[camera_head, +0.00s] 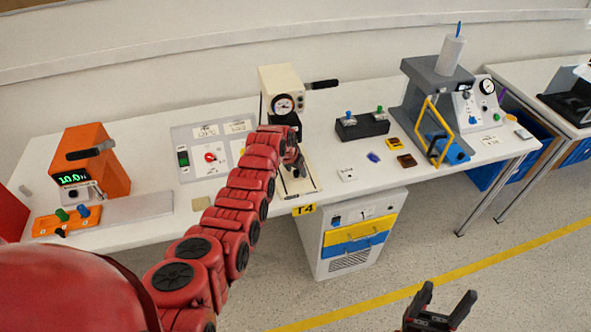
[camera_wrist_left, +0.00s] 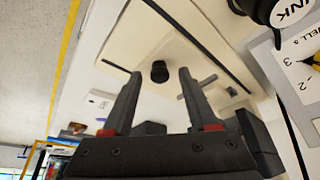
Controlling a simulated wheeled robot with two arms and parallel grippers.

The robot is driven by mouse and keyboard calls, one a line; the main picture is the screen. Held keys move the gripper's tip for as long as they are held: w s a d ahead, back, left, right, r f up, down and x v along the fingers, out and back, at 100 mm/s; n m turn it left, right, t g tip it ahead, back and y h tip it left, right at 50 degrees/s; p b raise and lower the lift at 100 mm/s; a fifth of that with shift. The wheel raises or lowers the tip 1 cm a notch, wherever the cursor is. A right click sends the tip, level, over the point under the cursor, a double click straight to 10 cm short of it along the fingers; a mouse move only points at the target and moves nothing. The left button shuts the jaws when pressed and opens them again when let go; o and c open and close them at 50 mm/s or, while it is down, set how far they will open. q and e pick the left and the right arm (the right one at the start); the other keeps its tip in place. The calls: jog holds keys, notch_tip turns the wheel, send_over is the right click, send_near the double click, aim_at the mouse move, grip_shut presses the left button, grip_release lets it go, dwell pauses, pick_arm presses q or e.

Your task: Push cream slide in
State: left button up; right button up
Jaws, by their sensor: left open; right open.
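The cream machine (camera_head: 278,80) with a round gauge and black handle stands at the middle of the table. A flat cream base (camera_head: 309,184) reaches forward from it; this may be the cream slide, partly hidden by my left arm. In the left wrist view, a cream plate (camera_wrist_left: 197,68) carries a round black knob (camera_wrist_left: 159,71). My left gripper (camera_head: 295,168) is over the cream base, open. In the left wrist view the knob appears between its fingertips; I cannot tell whether they touch it. My right gripper (camera_head: 441,304) is open and empty, in front of the table.
A grey switch panel (camera_head: 186,140) with a red knob lies left of the cream machine. An orange device (camera_head: 107,165) stands further left. A black box with levers (camera_head: 362,126) and a grey press with a yellow guard (camera_head: 426,98) stand to the right.

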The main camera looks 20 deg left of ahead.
pick_arm(q)
jog(key=shift+f, duration=0.1)
grip_shut()
dwell(0.3)
dwell(1.2)
